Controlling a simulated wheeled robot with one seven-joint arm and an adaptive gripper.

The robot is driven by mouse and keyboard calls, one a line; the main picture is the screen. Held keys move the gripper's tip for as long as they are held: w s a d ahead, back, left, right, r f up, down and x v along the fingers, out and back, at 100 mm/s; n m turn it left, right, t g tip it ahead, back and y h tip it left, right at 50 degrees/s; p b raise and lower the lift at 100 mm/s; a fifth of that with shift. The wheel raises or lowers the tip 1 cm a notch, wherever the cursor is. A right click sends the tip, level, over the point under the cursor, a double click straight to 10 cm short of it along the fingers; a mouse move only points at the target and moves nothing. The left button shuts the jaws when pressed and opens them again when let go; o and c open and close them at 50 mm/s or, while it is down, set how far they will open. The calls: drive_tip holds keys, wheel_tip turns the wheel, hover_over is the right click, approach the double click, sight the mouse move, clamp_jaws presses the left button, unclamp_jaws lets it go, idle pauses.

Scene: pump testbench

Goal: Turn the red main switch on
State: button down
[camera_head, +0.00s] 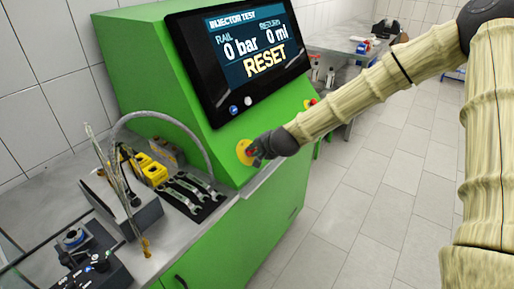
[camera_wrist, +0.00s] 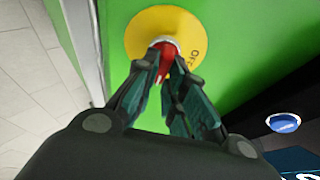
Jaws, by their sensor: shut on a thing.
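The red main switch (camera_wrist: 165,62) is a red knob on a round yellow plate (camera_wrist: 140,38) on the green bench front. Part of the word "OFF" shows on the plate's right side in the wrist view. My gripper (camera_wrist: 163,85) is at the switch, its dark fingers shut on the red knob and hiding part of it. In the head view the yellow plate (camera_head: 243,152) shows at the bench's lower right, with my gripper (camera_head: 255,152) against it. The knob's exact angle is hard to tell.
The bench's screen (camera_head: 245,50) reads 0 bar, 0 ml and RESET. A blue button (camera_wrist: 283,122) is near my gripper in the wrist view. Wrenches (camera_head: 192,192) and a yellow part (camera_head: 150,168) lie on the worktop at left.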

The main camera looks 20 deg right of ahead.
drive_tip(key=shift+w, duration=0.15)
drive_tip(key=c, duration=1.6)
unclamp_jaws()
drive_tip(key=shift+o, duration=0.6)
drive_tip(key=shift+w+f, duration=0.15)
drive_tip(key=v, duration=1.2)
drive_tip(key=s+a+f+n+g, duration=0.1)
drive_tip(key=s+f+n+g, duration=0.1)
drive_tip(key=s+f, duration=0.55)
drive_tip(key=s+f+n+g+h, duration=0.15)
drive_tip(key=s+f, duration=0.25)
drive_tip(key=f, duration=0.6)
drive_tip(key=s+a+f+n+g, duration=0.1)
drive_tip(key=s+f+n+g, duration=0.15)
drive_tip(key=s+f, duration=0.5)
drive_tip(key=s+f+n+g, duration=0.2)
drive_tip(key=s+f, duration=0.5)
drive_tip(key=s, duration=0.4)
drive_tip(key=s+f+n+g, duration=0.1)
drive_tip(key=s+f+n, duration=0.3)
drive_tip(key=s+f, duration=0.4)
drive_tip(key=s, duration=0.3)
drive_tip(key=shift+d+g, duration=0.4)
